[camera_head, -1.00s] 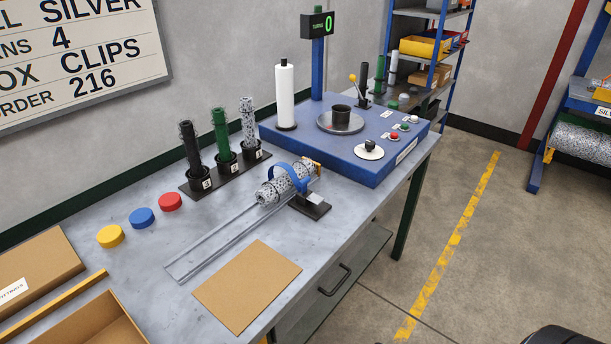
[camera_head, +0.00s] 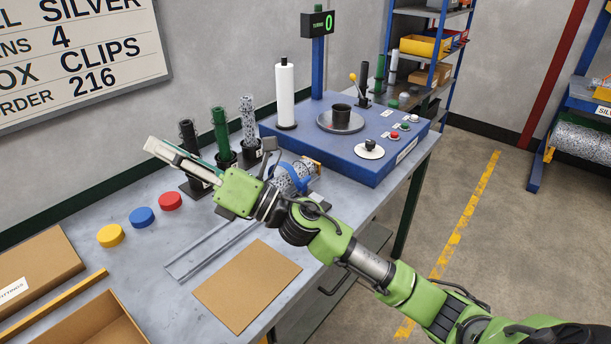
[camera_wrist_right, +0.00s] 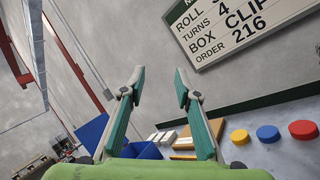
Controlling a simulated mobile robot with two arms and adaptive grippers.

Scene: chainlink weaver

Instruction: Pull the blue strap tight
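The blue strap (camera_head: 296,177) loops over a speckled silver roll (camera_head: 283,184) that lies on the bench at the end of a pair of pale rails. Part of the strap and the roll is hidden behind my right arm. My right gripper (camera_head: 152,147) is held above the bench, left of the strap and apart from it, its fingers pointing up and left. In the right wrist view, the right gripper (camera_wrist_right: 160,78) has its two fingers spread with nothing between them. My left gripper is in no view.
Black, green and silver rolls stand in a rack (camera_head: 198,190) behind my right gripper. A blue machine platform (camera_head: 350,155) with a white roll and buttons is at the back. Yellow, blue and red caps, a brown sheet (camera_head: 246,286) and cardboard boxes (camera_head: 38,268) lie on the bench.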

